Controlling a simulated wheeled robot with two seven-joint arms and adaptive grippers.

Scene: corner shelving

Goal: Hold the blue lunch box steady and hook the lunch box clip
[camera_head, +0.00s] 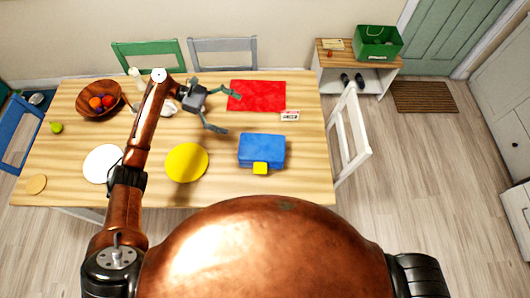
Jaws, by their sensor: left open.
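The blue lunch box (262,149) lies on the right part of the wooden table. A yellow lunch box clip (260,168) shows at its near edge; whether it is hooked is too small to tell. My left gripper (229,111) is open and empty above the table. It is up and to the left of the lunch box, apart from it, with its fingers spread near the red mat. My right gripper is not in view.
On the table (228,190) are a red mat (258,96), a small card (290,115), a yellow disc (187,163), a white plate (102,164) and a wooden fruit bowl (84,107). A white chair (352,140) stands at the right edge. Bare tabletop surrounds the lunch box.

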